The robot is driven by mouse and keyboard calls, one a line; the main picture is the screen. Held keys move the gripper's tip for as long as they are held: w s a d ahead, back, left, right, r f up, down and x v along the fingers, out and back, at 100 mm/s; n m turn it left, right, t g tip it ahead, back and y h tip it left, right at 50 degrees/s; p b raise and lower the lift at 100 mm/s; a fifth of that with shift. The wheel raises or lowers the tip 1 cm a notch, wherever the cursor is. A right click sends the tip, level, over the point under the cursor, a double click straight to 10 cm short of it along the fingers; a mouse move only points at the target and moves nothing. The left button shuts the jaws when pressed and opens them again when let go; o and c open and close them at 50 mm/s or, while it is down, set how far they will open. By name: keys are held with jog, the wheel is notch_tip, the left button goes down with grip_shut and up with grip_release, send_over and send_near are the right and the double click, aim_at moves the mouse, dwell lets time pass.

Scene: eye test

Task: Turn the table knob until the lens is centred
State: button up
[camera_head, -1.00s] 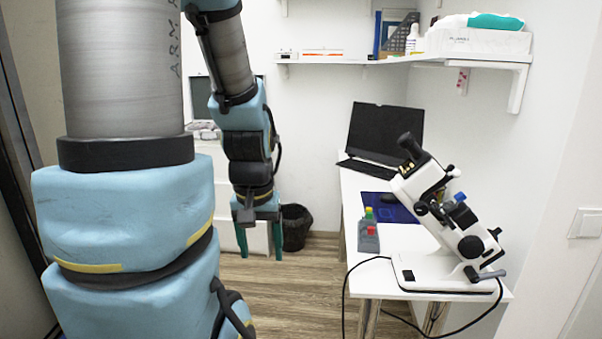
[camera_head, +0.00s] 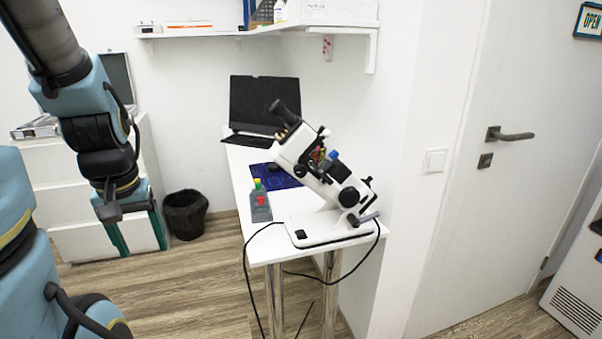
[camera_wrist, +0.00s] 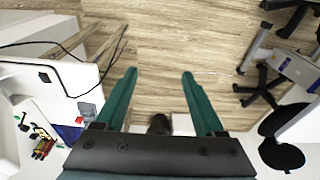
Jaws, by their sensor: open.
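A white lensmeter (camera_head: 322,180) with a black eyepiece (camera_head: 284,112) stands tilted on its base on the white desk. Black knobs (camera_head: 349,196) and a grey lever (camera_head: 365,218) show on its right side, and a small blue knob (camera_head: 333,155) on top. I cannot tell which is the table knob, and the lens cannot be made out. My gripper (camera_head: 141,251) has green fingers, open and empty, pointing down left of the desk and well apart from the lensmeter. The wrist view shows my gripper (camera_wrist: 159,73) over the floor, with part of the lensmeter (camera_wrist: 40,140) at lower left.
A grey holder (camera_head: 260,207) with coloured caps, a blue mat (camera_head: 277,177) and a black laptop (camera_head: 265,103) are on the desk. A black cable (camera_head: 247,275) hangs at its front. A black bin (camera_head: 185,214) stands left. Chair legs (camera_wrist: 262,70) show in the wrist view.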

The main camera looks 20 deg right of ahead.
jog(key=t+h+b, duration=0.2)
jog(key=t+b, duration=0.1)
jog(key=t, duration=1.3)
send_near(302, 172)
jog(key=w, duration=0.2)
jog(key=w+p, duration=0.1)
jog(key=w, duration=0.2)
jog(key=w+d+p, duration=0.1)
jog(key=w, duration=0.2)
jog(key=shift+f, duration=0.15)
jog(key=shift+c, duration=0.4)
jog(key=shift+s, duration=0.1)
grip_shut()
